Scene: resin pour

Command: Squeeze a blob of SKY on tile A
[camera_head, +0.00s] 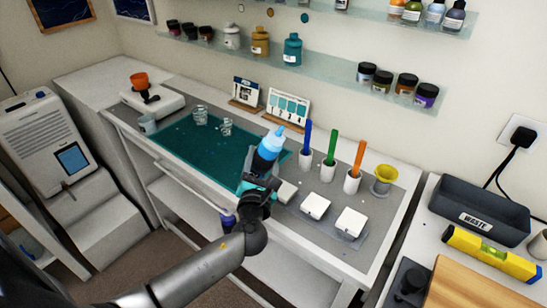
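My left gripper (260,182) is shut on a sky-blue bottle (268,149) with a dark band and a pale nozzle. The bottle is held nozzle up, leaning slightly right, in front of the bench's middle. White square tiles lie on the grey bench surface to its right: a near-left tile (286,191) close beside the gripper and partly hidden, a middle tile (315,206), and a right tile (351,222). No letters are readable on them, so I cannot tell which is A. My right gripper is not in view.
Cups with blue (306,151), green (329,163) and orange (354,170) sticks stand behind the tiles. A yellow funnel-shaped cup (384,177) is to their right. A teal mat (190,145) carries clear cups (200,116). A waste bin (480,209) stands on the right table.

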